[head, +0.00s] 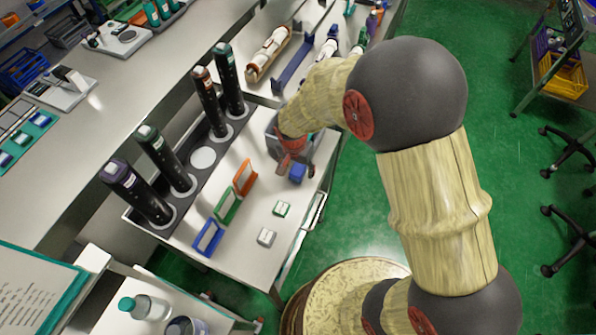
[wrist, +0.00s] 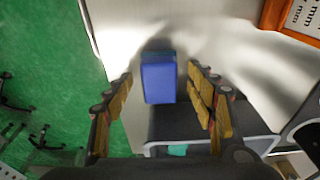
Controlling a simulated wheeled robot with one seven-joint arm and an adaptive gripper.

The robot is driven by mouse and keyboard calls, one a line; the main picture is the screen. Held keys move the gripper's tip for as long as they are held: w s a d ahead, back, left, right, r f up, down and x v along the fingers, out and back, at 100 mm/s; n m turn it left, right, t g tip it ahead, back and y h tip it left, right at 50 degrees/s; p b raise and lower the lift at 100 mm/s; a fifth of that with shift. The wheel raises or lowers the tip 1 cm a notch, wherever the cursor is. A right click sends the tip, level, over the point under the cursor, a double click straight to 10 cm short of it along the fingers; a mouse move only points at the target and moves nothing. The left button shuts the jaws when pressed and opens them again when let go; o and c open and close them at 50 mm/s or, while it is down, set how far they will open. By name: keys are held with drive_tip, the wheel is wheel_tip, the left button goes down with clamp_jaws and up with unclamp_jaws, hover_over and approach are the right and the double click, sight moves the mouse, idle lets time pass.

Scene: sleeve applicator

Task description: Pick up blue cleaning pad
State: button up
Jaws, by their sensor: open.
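The blue cleaning pad (head: 298,173) is a small block on the white bench top, near the bench's right edge. In the wrist view the blue pad (wrist: 159,82) lies between my two fingers, with a gap on each side. My gripper (head: 290,163) points down right beside the pad in the head view. In the wrist view my gripper (wrist: 160,76) is open, its fingers apart and holding nothing. Whether the fingertips are level with the pad is hard to tell.
A grey bin (head: 272,143) stands right behind the pad, partly hidden by my arm. Blue, green and orange frames (head: 245,178) stand left. Several dark cylinders stand in a black rack (head: 203,158).

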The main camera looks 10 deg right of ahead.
sight(299, 167)
drive_tip(key=shift+c, duration=0.7)
drive_tip(key=c, duration=1.1)
drive_tip(key=shift+r, duration=0.1)
drive_tip(key=shift+r, duration=0.5)
wheel_tip(299, 167, up, 2)
drive_tip(key=shift+r+p, duration=0.2)
drive_tip(key=shift+p, duration=0.35)
drive_tip(key=s+d+r+p, duration=0.2)
drive_tip(key=s+r, duration=0.7)
drive_tip(key=s, duration=0.4)
drive_tip(key=shift+s+d+r, duration=0.25)
drive_tip(key=shift+s+d, duration=0.1)
drive_tip(key=shift+s, duration=0.05)
